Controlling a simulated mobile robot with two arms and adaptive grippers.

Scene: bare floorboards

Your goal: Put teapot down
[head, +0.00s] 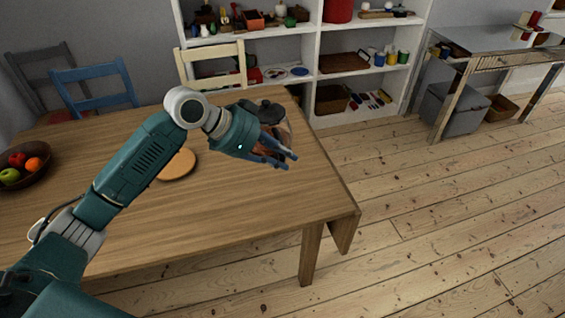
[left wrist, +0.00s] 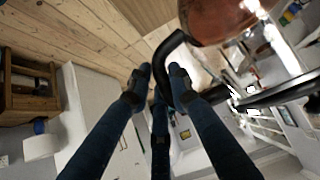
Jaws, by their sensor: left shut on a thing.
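The teapot is copper with a dark lid. In the head view the teapot (head: 271,113) is above the right part of the wooden table (head: 230,205), partly hidden behind my left gripper (head: 281,158). I cannot tell whether its base touches the table. In the left wrist view the copper body of the teapot (left wrist: 218,20) is at the top, with its black curved handle (left wrist: 170,47) reaching down to the fingers. My left gripper (left wrist: 160,84) is shut on this handle. My right gripper is in neither view.
A round wooden board (head: 178,164) lies on the table left of the gripper. A fruit bowl (head: 15,183) stands at the far left. Chairs stand along the back and left. A white shelf (head: 315,62) is behind. The table's front middle is clear.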

